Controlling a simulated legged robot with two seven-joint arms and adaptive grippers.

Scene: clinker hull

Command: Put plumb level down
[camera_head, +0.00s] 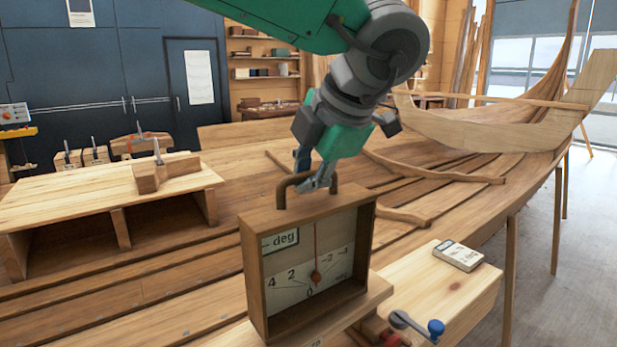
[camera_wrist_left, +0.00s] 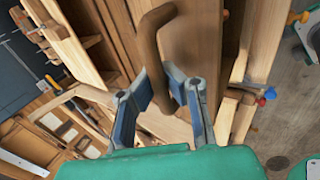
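The plumb level (camera_head: 258,240) is an open-fronted wooden box with a white dial, a "deg" label, a red needle and a dark bent handle on top. It stands upright at the front middle of the head view, and the needle hangs near 0. My left gripper (camera_head: 318,184) reaches down from above onto the handle. In the left wrist view the handle (camera_wrist_left: 146,40) passes between the fingers of my left gripper (camera_wrist_left: 166,88), which close in on both sides of it. The level's base is close over or on a wooden ledge; I cannot tell if it touches. My right gripper is not in view.
A pale wooden beam (camera_head: 455,290) at right carries a small white device (camera_head: 458,255). A clamp with a blue knob (camera_head: 435,327) sits at its front. A wooden bench (camera_head: 95,205) with a block plane stands left. Hull planks (camera_head: 440,195) extend behind.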

